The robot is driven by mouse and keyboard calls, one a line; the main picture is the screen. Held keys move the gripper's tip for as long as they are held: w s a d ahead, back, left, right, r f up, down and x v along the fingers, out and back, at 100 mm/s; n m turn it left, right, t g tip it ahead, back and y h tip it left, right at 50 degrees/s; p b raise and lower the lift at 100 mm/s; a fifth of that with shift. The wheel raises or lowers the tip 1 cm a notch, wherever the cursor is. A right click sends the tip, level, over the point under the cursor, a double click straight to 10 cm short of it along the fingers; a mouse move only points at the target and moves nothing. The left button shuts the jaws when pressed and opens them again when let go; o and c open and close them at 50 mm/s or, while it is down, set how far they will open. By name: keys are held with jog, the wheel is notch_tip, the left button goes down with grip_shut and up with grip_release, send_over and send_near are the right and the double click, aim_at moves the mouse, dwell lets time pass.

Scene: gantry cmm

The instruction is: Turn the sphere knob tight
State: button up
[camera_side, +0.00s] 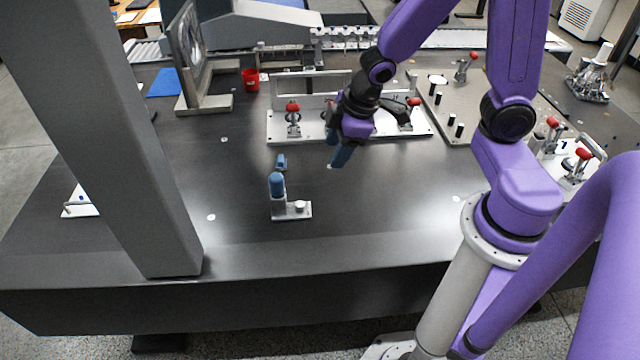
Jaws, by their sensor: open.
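A small grey fixture (279,208) stands on the dark table left of the middle. It has an upright post topped by a rounded blue part (277,183), and a small pale round piece (300,205) on its low foot at the right. A smaller blue piece (281,162) shows just behind the post; I cannot tell if it is joined to it. Which of these is the sphere knob is too small to tell for sure. My gripper (338,155) is open and empty, pointing down above the table, up and right of the fixture and apart from it.
A plate with red-handled clamps (293,108) lies behind my gripper. A red cup (250,79) and an upright framed panel (188,40) stand at the back left. A thick grey column (110,130) rises at the left. The table around the fixture is clear.

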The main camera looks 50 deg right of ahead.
jog(key=w+d+f+n+y, duration=0.2)
jog(key=w+d+f, duration=0.5)
jog(key=w, duration=0.2)
jog(key=n+y, duration=0.1)
jog(key=y, duration=0.4)
send_near(300, 204)
jog(key=x, duration=0.8)
jog(key=shift+d+f, duration=0.1)
jog(key=shift+f, duration=0.05)
grip_shut()
